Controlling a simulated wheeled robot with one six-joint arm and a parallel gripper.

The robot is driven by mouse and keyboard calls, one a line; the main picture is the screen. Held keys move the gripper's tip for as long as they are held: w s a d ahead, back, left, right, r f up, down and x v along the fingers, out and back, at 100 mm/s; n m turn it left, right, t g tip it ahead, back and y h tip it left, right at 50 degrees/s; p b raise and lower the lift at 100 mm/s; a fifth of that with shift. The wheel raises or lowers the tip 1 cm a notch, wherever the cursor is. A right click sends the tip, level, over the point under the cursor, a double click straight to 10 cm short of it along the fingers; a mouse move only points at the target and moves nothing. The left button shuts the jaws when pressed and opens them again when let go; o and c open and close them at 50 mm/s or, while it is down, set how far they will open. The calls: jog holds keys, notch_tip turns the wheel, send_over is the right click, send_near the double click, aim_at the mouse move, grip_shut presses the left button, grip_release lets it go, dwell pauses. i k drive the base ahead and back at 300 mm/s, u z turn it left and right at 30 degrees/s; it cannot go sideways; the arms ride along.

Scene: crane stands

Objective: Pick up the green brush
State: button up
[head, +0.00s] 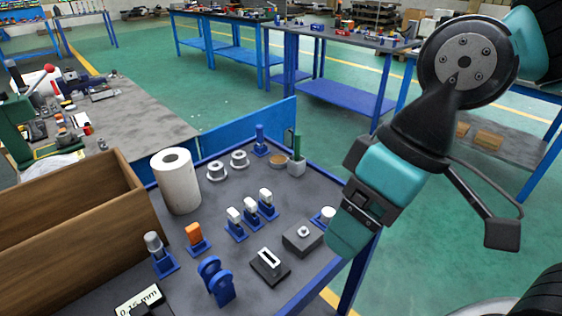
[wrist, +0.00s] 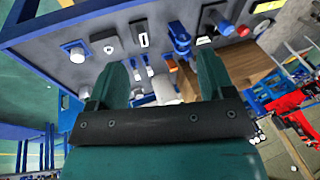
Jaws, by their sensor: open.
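The green brush (head: 297,146) stands upright in a small grey holder (head: 296,168) at the back right corner of the table in the head view. Only its green upper part shows above the holder. I cannot make it out in the wrist view. My gripper (head: 346,236) is over the table's right edge, nearer the camera and to the right of the brush, and apart from it. In the wrist view its two teal fingers (wrist: 161,62) are spread wide with nothing held between them.
The grey table (head: 215,265) carries a white roll (head: 176,181), a wooden box (head: 75,215), an orange piece (head: 194,234), several blue stands with white tops and a grey block (head: 303,237). A blue upright panel (head: 250,133) borders the back. Green floor lies open beyond.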

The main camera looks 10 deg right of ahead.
aim_at(297, 135)
jog(key=u, duration=0.05)
jog(key=k, duration=0.55)
jog(key=z, duration=0.7)
jog(key=i, duration=0.9)
jog(key=u, duration=0.5)
